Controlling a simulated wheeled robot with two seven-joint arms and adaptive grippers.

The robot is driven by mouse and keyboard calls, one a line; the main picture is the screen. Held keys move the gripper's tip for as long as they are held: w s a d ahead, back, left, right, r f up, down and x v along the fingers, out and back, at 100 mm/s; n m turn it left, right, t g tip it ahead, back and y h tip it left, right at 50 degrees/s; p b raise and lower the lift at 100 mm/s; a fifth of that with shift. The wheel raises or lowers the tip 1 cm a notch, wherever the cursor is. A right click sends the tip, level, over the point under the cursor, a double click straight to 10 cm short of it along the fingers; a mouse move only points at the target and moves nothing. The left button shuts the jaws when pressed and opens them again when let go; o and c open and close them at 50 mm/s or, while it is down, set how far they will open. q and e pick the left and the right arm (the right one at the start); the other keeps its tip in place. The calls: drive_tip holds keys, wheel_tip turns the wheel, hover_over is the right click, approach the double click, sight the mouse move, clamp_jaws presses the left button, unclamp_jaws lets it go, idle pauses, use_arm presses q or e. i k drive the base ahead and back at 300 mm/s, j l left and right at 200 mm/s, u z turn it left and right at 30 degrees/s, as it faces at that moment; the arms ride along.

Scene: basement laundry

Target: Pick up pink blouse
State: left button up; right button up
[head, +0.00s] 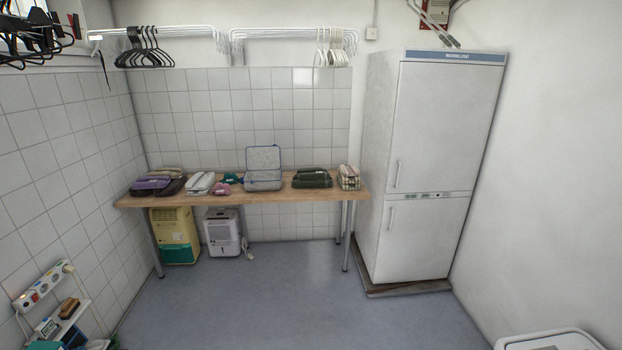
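A small pink item (222,188) lies on the wooden table (285,194) near the far wall, between a pale folded stack and a small teal item. It is too small to tell whether it is a blouse. A purple folded stack (152,184) lies at the table's left end. No other clearly pink garment shows. Neither of my grippers is in view.
The table also holds a pale folded stack (200,183), a teal item (232,178), an open grey case (263,180), a dark green bundle (312,179) and a plaid bundle (348,178). A white fridge (425,165) stands right. The blue-grey floor (290,300) in front is clear.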

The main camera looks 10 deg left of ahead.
sight(220, 188)
drive_tip(key=i+j, duration=0.2)
drive_tip(key=i, duration=0.3)
drive_tip(key=i+j, duration=0.2)
drive_tip(key=i, duration=0.35)
drive_tip(key=i+j, duration=0.2)
drive_tip(key=i, duration=0.3)
drive_tip(key=i+j, duration=0.65)
drive_tip(key=i+j+z, duration=0.1)
drive_tip(key=i+j, duration=0.55)
drive_tip(key=j, duration=0.25)
